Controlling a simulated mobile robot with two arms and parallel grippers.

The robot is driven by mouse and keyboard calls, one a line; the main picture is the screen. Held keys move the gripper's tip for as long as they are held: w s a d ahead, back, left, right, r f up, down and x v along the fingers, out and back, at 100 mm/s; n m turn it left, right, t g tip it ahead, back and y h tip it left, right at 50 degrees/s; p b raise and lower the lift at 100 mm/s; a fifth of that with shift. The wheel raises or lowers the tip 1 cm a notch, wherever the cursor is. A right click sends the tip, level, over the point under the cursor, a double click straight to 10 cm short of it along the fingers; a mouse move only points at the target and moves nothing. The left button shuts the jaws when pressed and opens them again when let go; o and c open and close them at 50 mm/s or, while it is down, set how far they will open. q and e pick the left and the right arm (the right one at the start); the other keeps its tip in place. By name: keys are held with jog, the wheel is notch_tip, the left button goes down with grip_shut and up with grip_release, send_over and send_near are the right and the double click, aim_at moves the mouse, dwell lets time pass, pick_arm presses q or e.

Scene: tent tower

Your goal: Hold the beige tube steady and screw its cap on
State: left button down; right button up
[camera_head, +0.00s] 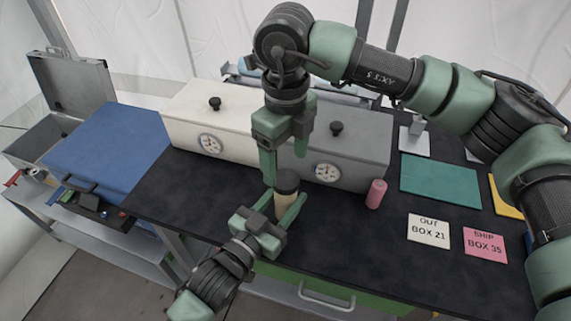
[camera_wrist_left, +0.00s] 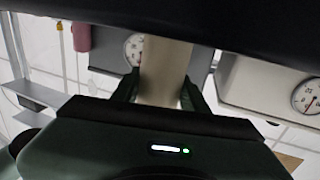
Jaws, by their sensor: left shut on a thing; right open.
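The beige tube (camera_head: 282,206) stands upright near the front of the black table. My left gripper (camera_head: 284,209) is shut on it, one finger on each side. The tube also shows between the fingers in the left wrist view (camera_wrist_left: 166,72). The dark cap (camera_head: 287,182) sits at the tube's top end; I cannot tell how far it is screwed on. My right gripper (camera_head: 285,170) points down from above. It is open, and its fingertips are near the cap; contact cannot be told.
Behind stand a white box (camera_head: 212,118) and a grey box (camera_head: 345,145), each with a dial and knob. A pink cylinder (camera_head: 376,194) stands to the right. Label cards, a teal mat (camera_head: 440,180) and a blue case (camera_head: 108,150) lie further out.

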aim_at(286, 179)
jog(key=shift+c, duration=0.4)
jog(key=r+n, duration=0.1)
jog(key=n, duration=0.1)
jog(key=r+n, duration=0.1)
jog(key=n, duration=0.1)
jog(key=shift+n, duration=0.3)
jog(key=n, duration=0.2)
jog(key=r+n, duration=0.1)
jog(key=n, duration=0.1)
jog(key=shift+r, duration=0.2)
jog(key=shift+f, duration=4)
